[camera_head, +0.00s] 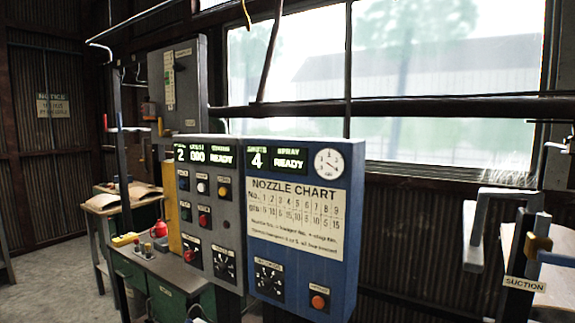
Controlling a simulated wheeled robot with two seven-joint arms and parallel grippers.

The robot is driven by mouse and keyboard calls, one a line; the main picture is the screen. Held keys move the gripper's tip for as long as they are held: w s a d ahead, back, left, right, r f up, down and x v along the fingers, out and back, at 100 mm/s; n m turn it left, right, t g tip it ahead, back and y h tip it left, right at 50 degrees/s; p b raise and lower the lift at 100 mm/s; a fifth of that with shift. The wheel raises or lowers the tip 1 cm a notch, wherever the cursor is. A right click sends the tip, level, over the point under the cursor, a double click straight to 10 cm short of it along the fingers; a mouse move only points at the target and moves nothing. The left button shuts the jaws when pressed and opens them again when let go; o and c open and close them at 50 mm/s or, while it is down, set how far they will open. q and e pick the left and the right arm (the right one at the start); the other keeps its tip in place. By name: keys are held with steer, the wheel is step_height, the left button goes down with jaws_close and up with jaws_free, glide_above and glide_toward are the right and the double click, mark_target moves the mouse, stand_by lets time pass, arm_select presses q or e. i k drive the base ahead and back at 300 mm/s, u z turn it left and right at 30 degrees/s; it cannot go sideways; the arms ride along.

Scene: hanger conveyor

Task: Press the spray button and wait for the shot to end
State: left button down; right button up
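A blue control panel (350,190) stands in the middle of the view and carries a nozzle chart (294,212). A round orange-red button (319,301) with a small label too blurred to read sits at its lower right. A dial (269,280) sits to the left of that button. The panel's display (277,159) shows 4 under a label like SHOTS and READY under SPRAY. A round gauge (328,163) is at the top right. I see neither of my grippers, and nothing touches the orange-red button.
A grey panel (229,210) with buttons, dials and a READY display adjoins on the left. A grey bracket (478,240) and a SUCTION sign (524,285) are at the right. Open space lies between panel and bracket.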

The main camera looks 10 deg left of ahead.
mark_target(318, 303)
steer(key=k, duration=1.3)
steer(key=z, duration=0.65)
steer(key=i, duration=0.5)
steer(key=z, duration=0.8)
steer(key=i, duration=0.85)
steer(key=u, duration=0.7)
steer(key=i, duration=0.55)
steer(key=u, duration=0.6)
